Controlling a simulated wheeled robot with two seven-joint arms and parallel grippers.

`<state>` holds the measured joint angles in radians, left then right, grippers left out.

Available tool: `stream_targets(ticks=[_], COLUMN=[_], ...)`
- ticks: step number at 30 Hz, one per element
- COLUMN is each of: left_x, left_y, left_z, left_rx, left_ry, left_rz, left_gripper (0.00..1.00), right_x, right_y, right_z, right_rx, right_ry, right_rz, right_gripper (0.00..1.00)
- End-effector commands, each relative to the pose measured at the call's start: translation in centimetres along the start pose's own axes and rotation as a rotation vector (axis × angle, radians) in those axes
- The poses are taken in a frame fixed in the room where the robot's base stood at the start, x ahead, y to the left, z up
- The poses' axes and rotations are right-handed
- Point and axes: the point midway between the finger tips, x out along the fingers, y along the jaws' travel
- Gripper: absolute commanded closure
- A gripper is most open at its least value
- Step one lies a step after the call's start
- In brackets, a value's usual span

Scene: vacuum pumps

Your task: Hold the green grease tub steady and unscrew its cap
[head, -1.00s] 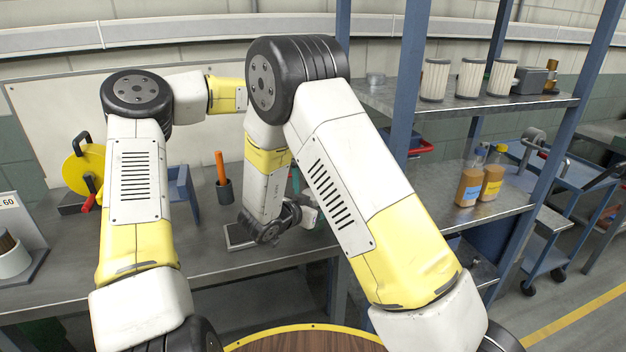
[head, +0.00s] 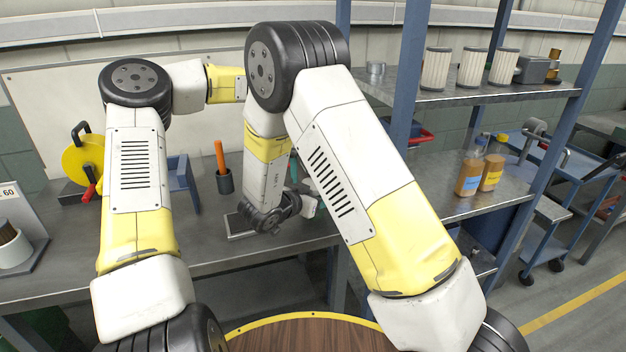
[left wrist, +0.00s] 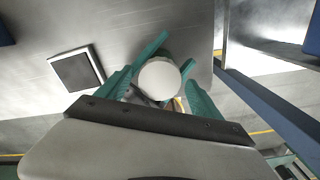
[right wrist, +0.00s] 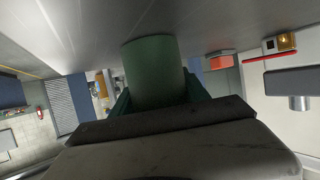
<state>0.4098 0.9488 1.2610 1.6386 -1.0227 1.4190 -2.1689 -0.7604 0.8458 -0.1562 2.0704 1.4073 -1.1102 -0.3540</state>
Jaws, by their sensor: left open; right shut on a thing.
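The grease tub's round pale cap (left wrist: 158,80) shows from above in the left wrist view. My left gripper (left wrist: 160,72) is open, its teal fingers on either side of the cap; I cannot tell whether they touch it. In the right wrist view the green tub body (right wrist: 155,68) stands against the grey bench surface. My right gripper (right wrist: 157,95) is shut on the tub from the side. The cap does not show in that view. In the head view my arms hide the tub and most of both grippers.
The bench (head: 60,250) carries a square plate (left wrist: 77,72), a dark cup with an orange-handled tool (head: 222,170) and a yellow reel (head: 82,160). Blue shelf posts (head: 405,110) stand right of the work spot. Two bottles (head: 470,175) stand on the lower shelf.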

Motion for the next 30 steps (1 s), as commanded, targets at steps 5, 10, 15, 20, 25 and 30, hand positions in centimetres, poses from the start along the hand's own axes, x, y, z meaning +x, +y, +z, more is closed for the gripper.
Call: stream_targets(ticks=[5,10,15,20,25,30], left_x=[-1.5,-3.8,-4.5,-4.5,-4.5,-4.5], left_y=[0.0,0.0,0.0,0.0,0.0,0.0], left_z=[0.0,0.0,0.0,0.0,0.0,0.0], left_rx=[-0.001,-0.002,-0.001,0.000,0.000,0.000], left_ry=[-0.003,-0.003,0.001,0.000,0.000,0.000], left_rz=[0.003,0.001,0.001,0.001,0.000,0.000], left_gripper=[0.24,0.24,0.24,0.24,0.24,0.24], right_x=[0.0,0.0,0.0,0.0,0.0,0.0], right_y=[0.0,0.0,0.0,0.0,0.0,0.0], right_z=[0.0,0.0,0.0,0.0,0.0,0.0], right_rx=[0.000,0.000,0.000,0.000,0.000,0.000], right_ry=[0.001,0.001,0.001,0.001,0.000,0.000], right_rz=[0.001,0.001,0.000,0.000,0.000,0.000], right_gripper=[1.00,1.00,1.00,0.39,0.21,0.21])
